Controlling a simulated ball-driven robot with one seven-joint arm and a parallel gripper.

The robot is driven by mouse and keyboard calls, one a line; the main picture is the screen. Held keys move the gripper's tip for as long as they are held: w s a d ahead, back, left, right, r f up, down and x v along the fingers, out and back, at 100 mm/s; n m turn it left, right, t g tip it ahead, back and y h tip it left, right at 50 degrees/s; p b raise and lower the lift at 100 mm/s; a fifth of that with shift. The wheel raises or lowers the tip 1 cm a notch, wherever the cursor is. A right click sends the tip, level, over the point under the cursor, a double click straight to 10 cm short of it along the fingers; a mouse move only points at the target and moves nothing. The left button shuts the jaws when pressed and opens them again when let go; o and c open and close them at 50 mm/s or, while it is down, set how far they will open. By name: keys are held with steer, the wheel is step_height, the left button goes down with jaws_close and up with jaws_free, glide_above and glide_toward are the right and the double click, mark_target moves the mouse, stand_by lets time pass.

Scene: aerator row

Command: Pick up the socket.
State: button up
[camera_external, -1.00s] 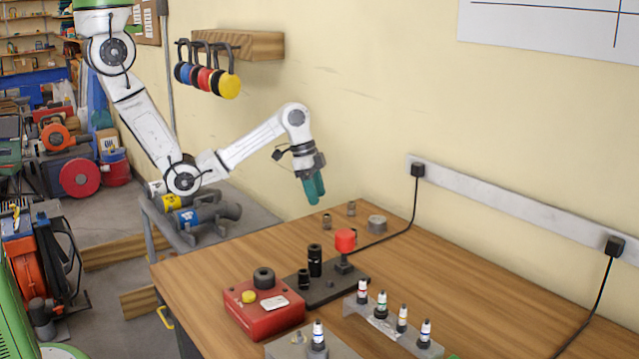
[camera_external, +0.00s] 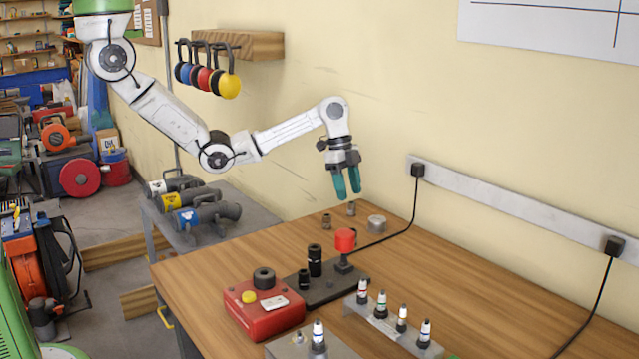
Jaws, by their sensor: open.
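My gripper (camera_external: 348,194) is open and empty, its two teal fingers pointing down over the back of the wooden bench. Two small grey metal pieces that look like sockets stand below it: one at the back (camera_external: 351,208), just under the fingertips in the picture, and one further left (camera_external: 326,220). A taller black socket-like cylinder (camera_external: 314,262) and a shorter black one (camera_external: 304,279) stand on a dark plate (camera_external: 322,293). I cannot tell which of these is the task's socket. My gripper appears apart from all of them.
A red knob (camera_external: 345,241) on a post stands on the dark plate. A wide grey cylinder (camera_external: 377,224) is at the back. A red box (camera_external: 263,309) and a rack of several small bottles (camera_external: 393,325) are in front. The bench's right side (camera_external: 480,290) is clear.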

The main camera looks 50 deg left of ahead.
mark_target(354, 213)
steer(key=p+x, duration=0.1)
steer(key=x, duration=0.4)
steer(key=shift+f, duration=0.1)
jaws_close()
stand_by(0.4)
